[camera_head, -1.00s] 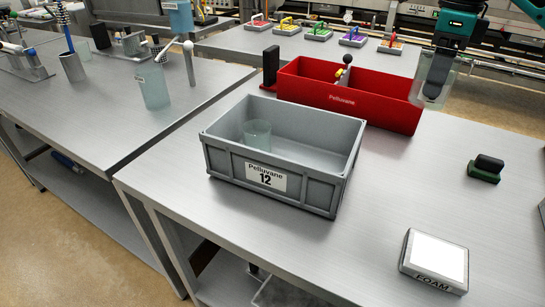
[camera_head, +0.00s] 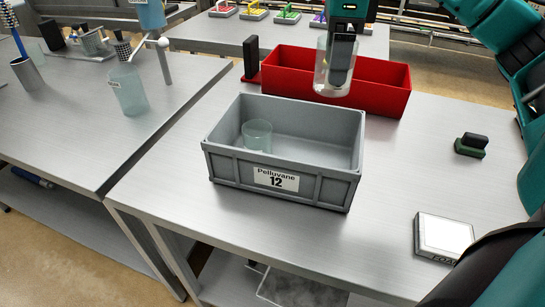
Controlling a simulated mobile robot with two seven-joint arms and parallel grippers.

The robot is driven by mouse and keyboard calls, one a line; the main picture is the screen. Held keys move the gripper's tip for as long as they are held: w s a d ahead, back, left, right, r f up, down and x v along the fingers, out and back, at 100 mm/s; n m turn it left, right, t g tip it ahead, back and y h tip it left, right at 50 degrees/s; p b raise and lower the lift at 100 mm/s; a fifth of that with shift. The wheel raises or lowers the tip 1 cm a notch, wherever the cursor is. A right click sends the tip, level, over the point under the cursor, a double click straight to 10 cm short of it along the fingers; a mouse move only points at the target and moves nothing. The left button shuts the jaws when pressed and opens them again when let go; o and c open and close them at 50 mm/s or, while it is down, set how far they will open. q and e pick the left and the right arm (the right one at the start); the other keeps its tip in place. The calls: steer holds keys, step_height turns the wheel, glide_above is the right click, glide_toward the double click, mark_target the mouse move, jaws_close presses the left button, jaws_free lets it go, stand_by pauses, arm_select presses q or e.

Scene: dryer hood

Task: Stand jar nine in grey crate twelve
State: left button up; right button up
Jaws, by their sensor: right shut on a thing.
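The grey crate twelve (camera_head: 225,168) stands on the near table, labelled "Pelluvane 12". A clear glass jar (camera_head: 257,136) stands upright inside it at the left, and the rest of its floor is bare. My right gripper (camera_head: 341,68) points down and is shut on a second clear jar (camera_head: 325,82). It holds this jar upright, in front of the red crate in the picture and beyond the grey crate's back right corner. The dark fingers overlap the glass, and no number on the jar can be read. My left gripper is out of view.
The red crate (camera_head: 385,98) stands behind the grey one, with a black block (camera_head: 251,58) at its left. A green-and-black object (camera_head: 471,145) and a white foam pad (camera_head: 444,236) lie to the right.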

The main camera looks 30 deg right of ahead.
steer(key=shift+f+b, duration=3.15)
steer(key=shift+f, duration=6.85)
steer(key=shift+f, duration=0.1)
steer(key=shift+f, duration=0.15)
steer(key=o, duration=1)
